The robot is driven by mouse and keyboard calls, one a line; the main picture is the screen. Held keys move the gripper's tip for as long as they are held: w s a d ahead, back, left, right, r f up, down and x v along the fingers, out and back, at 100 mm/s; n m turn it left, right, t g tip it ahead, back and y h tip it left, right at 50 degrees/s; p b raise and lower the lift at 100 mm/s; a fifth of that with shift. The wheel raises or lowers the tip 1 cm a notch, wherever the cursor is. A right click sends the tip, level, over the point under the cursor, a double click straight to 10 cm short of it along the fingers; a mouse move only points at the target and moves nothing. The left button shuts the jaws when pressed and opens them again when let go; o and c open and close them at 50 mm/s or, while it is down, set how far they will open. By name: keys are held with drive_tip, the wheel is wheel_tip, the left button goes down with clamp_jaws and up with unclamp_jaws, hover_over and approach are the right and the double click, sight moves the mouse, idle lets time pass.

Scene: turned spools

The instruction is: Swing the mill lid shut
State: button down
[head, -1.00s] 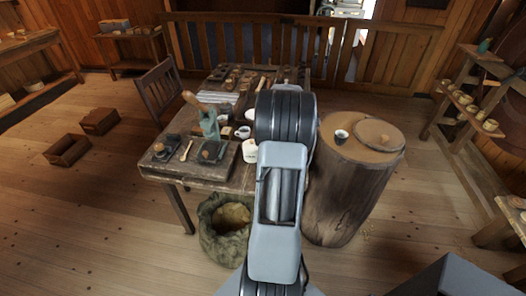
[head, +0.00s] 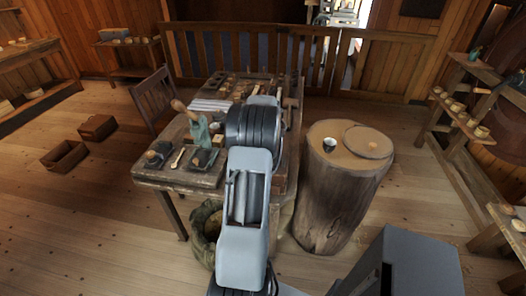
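I cannot make out a mill or its lid for certain. A green upright tool with a wooden handle (head: 203,128) stands on the near left part of the wooden table (head: 178,178); I cannot tell whether it is the mill. My own arm fills the lower middle of the head view and hides the near right part of the table. My gripper is hidden behind the arm, so its place and state do not show.
A sack (head: 203,226) stands below the table, partly behind my arm. Shelves line the right. Floor at left is clear beyond two boxes.

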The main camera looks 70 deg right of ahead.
drive_tip(key=shift+s+d, duration=0.1)
drive_tip(key=c, duration=1.2)
unclamp_jaws()
drive_tip(key=shift+o, duration=1.1)
wheel_tip(320, 180, up, 14)
drive_tip(key=shift+b, duration=0.3)
drive_tip(key=shift+f, duration=0.1)
